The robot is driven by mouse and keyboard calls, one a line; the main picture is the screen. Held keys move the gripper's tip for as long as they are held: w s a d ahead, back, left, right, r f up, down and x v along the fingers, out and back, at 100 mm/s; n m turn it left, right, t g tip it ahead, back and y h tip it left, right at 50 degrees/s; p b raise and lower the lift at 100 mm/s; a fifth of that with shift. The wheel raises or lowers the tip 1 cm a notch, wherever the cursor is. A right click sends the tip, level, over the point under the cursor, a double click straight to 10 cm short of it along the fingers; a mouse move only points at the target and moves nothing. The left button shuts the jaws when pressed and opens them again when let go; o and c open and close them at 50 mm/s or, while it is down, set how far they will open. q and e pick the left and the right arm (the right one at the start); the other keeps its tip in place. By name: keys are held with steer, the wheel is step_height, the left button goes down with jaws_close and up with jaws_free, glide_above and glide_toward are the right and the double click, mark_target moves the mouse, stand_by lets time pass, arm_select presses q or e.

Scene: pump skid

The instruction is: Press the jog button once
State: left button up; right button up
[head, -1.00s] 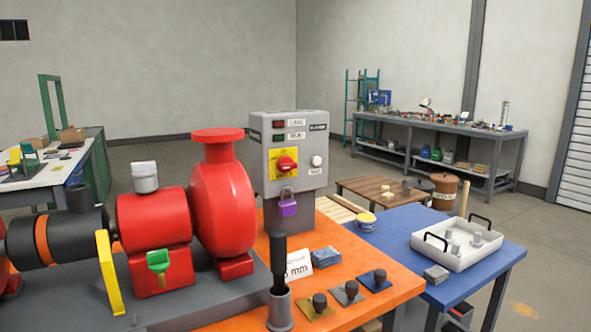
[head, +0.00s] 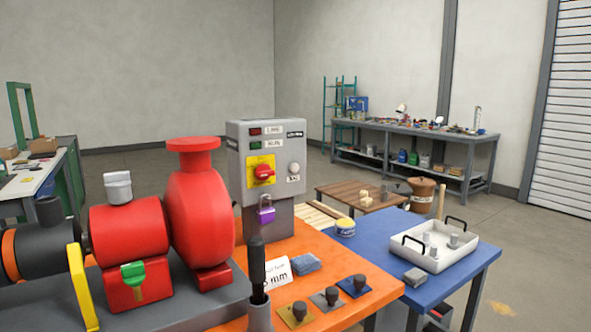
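The grey control box (head: 265,165) stands on a post at the back of the orange table. The white round jog button (head: 294,168) is on the right of its front face, with a small label under it too small to read. To its left is a red rotary switch (head: 264,173) on a yellow plate. A purple padlock (head: 266,209) hangs below the switch. Neither of my grippers shows in the head view.
A black-handled tool (head: 257,268) stands upright in a grey holder in front. Several knobbed plates (head: 325,297) lie at the front. A white tray (head: 432,258) sits on the blue table.

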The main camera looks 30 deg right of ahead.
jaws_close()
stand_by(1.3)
